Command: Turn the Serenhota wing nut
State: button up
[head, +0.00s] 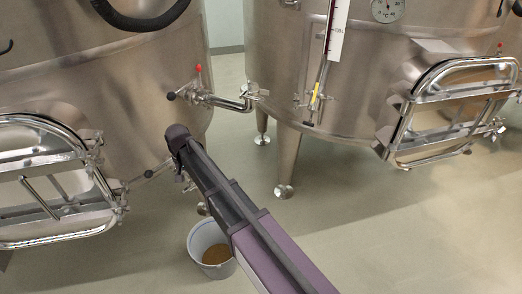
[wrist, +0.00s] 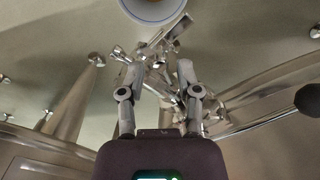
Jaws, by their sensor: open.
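In the wrist view my gripper (wrist: 160,74) is open, with its two fingers spread on either side of a cluster of shiny metal fittings (wrist: 154,48). The fittings lie between and just beyond the fingertips; I cannot tell whether either finger touches them. I cannot pick out the wing nut clearly in this cluster, and no Serenhota label is readable. In the head view my arm reaches to the lower side of the left steel vat (head: 120,95). The arm hides most of the gripper and the fittings there.
A white bucket (head: 194,241) with brown contents stands on the floor below the arm; its rim (wrist: 152,21) shows in the wrist view. A red-topped valve (head: 199,90) is on the left vat. The right vat (head: 270,75) has a gauge and hatch (head: 400,135). Floor at right is clear.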

jog(key=m, duration=0.4)
jog(key=shift+d, duration=0.15)
jog(key=m, duration=0.4)
jog(key=shift+d+m, duration=0.1)
jog(key=shift+m, duration=0.3)
notch_tip(320, 180, up, 14)
jog(key=p, duration=1.4)
jog(key=s+d+m, duration=0.1)
jog(key=d, duration=1.1)
jog(key=s+d+r+p, duration=0.1)
jog(key=s+d, duration=0.1)
jog(key=d, duration=1.1)
jog(key=shift+s+m, duration=0.25)
jog(key=shift+m, duration=0.15)
jog(key=shift+d+r, duration=0.1)
jog(key=shift+d, duration=0.15)
jog(key=s+d+n, duration=0.4)
jog(key=d, duration=0.3)
jog(key=s+d+n, duration=0.4)
jog(key=d+n, duration=0.1)
jog(key=d, duration=0.3)
jog(key=shift+s, duration=0.3)
